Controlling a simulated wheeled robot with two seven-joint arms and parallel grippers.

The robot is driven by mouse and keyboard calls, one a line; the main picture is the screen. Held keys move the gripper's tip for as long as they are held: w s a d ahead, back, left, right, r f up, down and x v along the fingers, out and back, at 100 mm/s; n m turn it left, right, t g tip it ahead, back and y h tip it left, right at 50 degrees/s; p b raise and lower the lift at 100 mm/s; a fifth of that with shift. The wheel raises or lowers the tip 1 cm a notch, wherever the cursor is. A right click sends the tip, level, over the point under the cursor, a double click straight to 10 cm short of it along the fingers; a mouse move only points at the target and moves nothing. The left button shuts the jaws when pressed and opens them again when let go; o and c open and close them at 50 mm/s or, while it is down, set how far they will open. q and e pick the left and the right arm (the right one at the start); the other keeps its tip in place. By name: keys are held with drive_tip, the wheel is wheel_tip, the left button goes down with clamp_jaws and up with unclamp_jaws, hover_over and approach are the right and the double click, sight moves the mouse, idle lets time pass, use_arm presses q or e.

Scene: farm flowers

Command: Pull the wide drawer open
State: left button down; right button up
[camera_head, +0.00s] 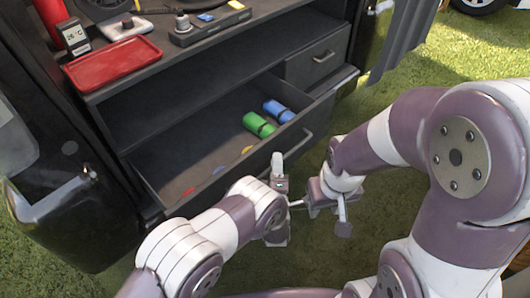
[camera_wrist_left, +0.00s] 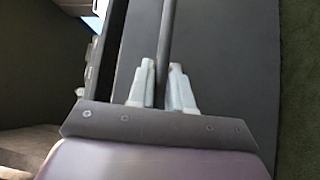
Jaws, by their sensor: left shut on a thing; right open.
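The wide drawer (camera_head: 170,205) is pulled out from the dark cabinet, and its inside shows in the head view. Its bar handle (camera_head: 304,140) runs along the front. My left gripper (camera_head: 278,168) is at the near part of this handle. In the left wrist view its two fingers (camera_wrist_left: 162,85) stand on either side of the dark bar (camera_wrist_left: 166,40), shut on it. My right gripper (camera_head: 328,203) is open and empty, in front of the drawer to the right of the left gripper; its fingertips are hard to make out.
A green roll (camera_head: 258,124) and a blue roll (camera_head: 278,111) lie in the drawer, with several small coloured pieces. A smaller drawer (camera_head: 318,60) is closed at the right. A red tray (camera_head: 110,64) lies on the top shelf. Grass surrounds the cabinet.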

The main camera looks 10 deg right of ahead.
use_arm(q)
drive_tip(key=shift+s+d, duration=0.45)
drive_tip(key=shift+s, duration=0.2)
drive_tip(key=c, duration=1.1)
unclamp_jaws()
drive_tip(key=shift+c, duration=0.2)
drive_tip(key=p+v, duration=0.2)
drive_tip(key=v, duration=0.5)
drive_tip(key=shift+s+p, duration=0.3)
drive_tip(key=shift+p, duration=0.05)
drive_tip(key=shift+f, duration=0.1)
